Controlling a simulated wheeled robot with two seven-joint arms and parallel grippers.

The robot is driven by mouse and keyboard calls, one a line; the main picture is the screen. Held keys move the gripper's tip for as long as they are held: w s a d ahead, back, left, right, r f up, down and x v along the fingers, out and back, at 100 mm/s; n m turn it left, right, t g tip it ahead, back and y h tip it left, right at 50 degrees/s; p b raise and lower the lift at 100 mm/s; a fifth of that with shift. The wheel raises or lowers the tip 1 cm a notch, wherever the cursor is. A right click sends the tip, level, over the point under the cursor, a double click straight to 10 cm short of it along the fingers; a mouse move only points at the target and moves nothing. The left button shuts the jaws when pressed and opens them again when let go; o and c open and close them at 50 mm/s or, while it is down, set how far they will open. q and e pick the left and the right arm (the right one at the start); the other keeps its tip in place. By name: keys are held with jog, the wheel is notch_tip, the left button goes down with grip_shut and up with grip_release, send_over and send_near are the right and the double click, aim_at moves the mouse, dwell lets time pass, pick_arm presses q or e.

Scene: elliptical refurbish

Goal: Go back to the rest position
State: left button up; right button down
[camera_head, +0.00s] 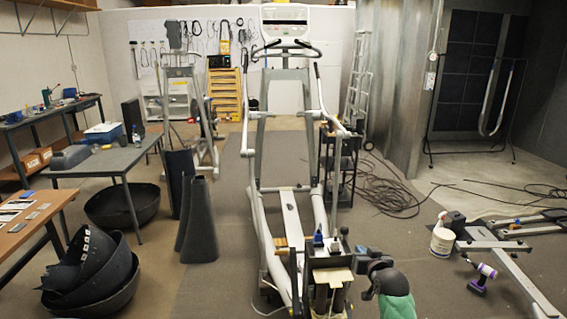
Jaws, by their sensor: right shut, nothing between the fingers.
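My right gripper (364,262) is low in the head view, right of centre, on a dark arm with a green part at the bottom edge. It is shut with nothing in it, apart from the elliptical machine in the picture and just right of a small tool stand (330,262). The grey and white elliptical machine (258,175) stands upright in the middle, with its console (286,22) at the top. My left gripper does not show.
A grey table (100,162) and a wooden table (22,225) stand at left, with black curved shells (95,275) on the floor. Cables (390,190) cover floor behind.

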jog(key=s+a+f+n+g, duration=0.1)
jog(key=s+a+f+g, duration=0.15)
jog(key=s+f, duration=0.65)
jog(key=s+a+f+n+g, duration=0.1)
jog(key=s+a+f+g, duration=0.3)
jog(key=s, duration=0.8)
jog(key=s+f+g+h, duration=0.1)
jog(key=s+f+g, duration=0.2)
jog(key=s, duration=1)
jog(key=s+f+g, duration=0.2)
jog(key=s+f, duration=0.1)
jog(key=s, duration=1)
jog(key=s+a+f+g, duration=0.1)
jog(key=s+f, duration=0.2)
jog(key=f, duration=1.8)
jog(key=s+a+f+g, duration=0.1)
jog(key=s+a+f, duration=0.1)
jog(key=f, duration=2)
jog(key=shift+s+a+n, duration=0.2)
jog(key=shift+s+n, duration=0.2)
jog(key=shift+f+g, duration=0.1)
jog(key=shift+g, duration=0.15)
